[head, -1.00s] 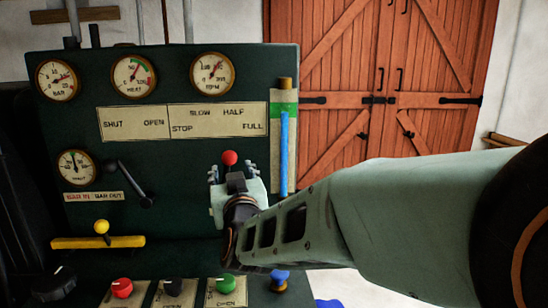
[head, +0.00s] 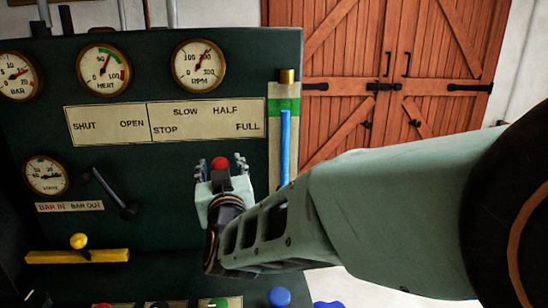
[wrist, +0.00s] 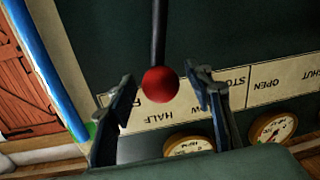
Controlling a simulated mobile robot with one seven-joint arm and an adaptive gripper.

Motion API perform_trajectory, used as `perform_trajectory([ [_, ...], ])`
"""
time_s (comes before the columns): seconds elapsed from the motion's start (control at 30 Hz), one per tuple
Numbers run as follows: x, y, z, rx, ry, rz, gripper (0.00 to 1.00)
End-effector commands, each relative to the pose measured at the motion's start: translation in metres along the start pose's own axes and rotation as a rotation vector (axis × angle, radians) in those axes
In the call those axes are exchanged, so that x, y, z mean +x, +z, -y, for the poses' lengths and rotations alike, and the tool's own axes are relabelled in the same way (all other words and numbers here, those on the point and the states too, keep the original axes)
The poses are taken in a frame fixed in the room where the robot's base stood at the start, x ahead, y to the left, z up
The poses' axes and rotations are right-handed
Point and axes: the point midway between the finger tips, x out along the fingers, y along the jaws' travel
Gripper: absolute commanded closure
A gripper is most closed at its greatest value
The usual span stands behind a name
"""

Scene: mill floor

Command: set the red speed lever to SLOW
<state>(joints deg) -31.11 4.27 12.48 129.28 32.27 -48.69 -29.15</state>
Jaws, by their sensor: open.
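The speed lever's red ball knob (head: 220,163) stands below the label plate (head: 110,128), which reads STOP, SLOW, HALF and FULL on its right part. My gripper (head: 220,167) is open, its fingers on either side of the knob. In the wrist view the red knob (wrist: 160,84) lies between the two open fingers (wrist: 161,80), with a visible gap on each side. Its dark rod (wrist: 158,35) runs to the top of that view. My gripper and arm hide the rod's lower part in the head view. I cannot tell which word the lever points to.
A black lever (head: 115,200) is to the left, with a yellow-knobbed bar (head: 90,256) below it. A blue sight tube (head: 285,150) stands close on the right. Buttons, including a blue one (head: 279,297), line the bottom edge. Gauges, including RPM (head: 199,66), sit above.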

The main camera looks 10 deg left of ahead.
Motion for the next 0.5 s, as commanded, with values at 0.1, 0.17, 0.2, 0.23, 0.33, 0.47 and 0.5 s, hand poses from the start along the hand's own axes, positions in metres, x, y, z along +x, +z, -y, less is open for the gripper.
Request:
perform_trajectory([
  [0.1,-0.0009,-0.0001,0.001,0.0,0.0,0.0,0.53],
  [0.17,-0.001,0.0,0.0011,0.0,0.0,0.0,0.53],
  [0.2,-0.001,0.0001,0.001,0.0,0.0,0.0,0.53],
  [0.23,-0.001,0.0001,0.001,0.0,0.0,0.0,0.53],
  [0.33,-0.001,0.0002,0.0009,0.0,0.0,0.0,0.53],
  [0.47,-0.0009,0.0002,0.0008,0.0,0.0,0.0,0.63],
  [0.5,-0.0009,0.0002,0.0008,0.0,0.0,0.0,0.67],
])
